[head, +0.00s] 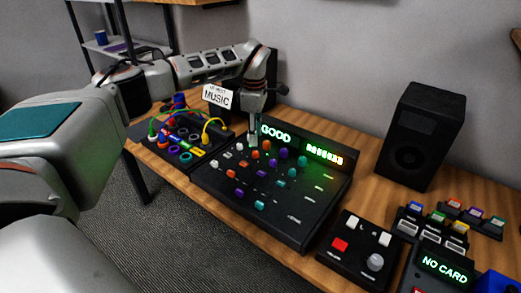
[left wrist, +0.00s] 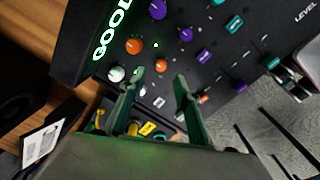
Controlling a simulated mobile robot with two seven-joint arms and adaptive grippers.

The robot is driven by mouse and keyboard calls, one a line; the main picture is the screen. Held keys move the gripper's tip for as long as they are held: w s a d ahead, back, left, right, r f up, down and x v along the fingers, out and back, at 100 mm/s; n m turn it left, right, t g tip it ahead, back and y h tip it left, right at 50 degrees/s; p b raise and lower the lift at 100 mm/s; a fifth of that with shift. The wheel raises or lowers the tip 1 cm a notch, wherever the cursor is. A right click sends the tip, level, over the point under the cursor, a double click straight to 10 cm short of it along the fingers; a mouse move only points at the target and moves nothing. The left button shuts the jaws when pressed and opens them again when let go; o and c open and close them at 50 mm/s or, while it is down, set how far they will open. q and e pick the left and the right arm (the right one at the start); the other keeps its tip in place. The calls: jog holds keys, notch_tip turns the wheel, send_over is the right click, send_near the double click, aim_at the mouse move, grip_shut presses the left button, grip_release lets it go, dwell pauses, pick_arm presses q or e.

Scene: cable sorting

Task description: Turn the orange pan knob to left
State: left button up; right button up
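A black mixer panel (head: 310,215) on the wooden table carries orange, purple, teal and white controls. An orange knob (left wrist: 134,46) shows in the left wrist view, just beyond my left fingertips, with a smaller orange control (left wrist: 162,65) beside it. I cannot read which one is labelled pan. My left gripper (head: 253,142) hangs over the panel's far left part, close to the orange controls (head: 266,146). In the left wrist view the fingers (left wrist: 160,82) are apart with nothing held between them. Part of the panel is hidden behind them. My right gripper is not in view.
A cable patch box (head: 180,138) stands left of the mixer, with a "MUSIC" card (head: 217,96) behind it. A black speaker (head: 422,135) stands at the back right. A small control box (head: 353,250) and a card reader (head: 445,266) are at the front right.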

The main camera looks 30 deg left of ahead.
aim_at(256, 152)
pick_arm(q)
notch_tip(256, 152, down, 7)
jog(key=shift+r+b, duration=0.1)
jog(key=shift+b, duration=0.5)
grip_shut()
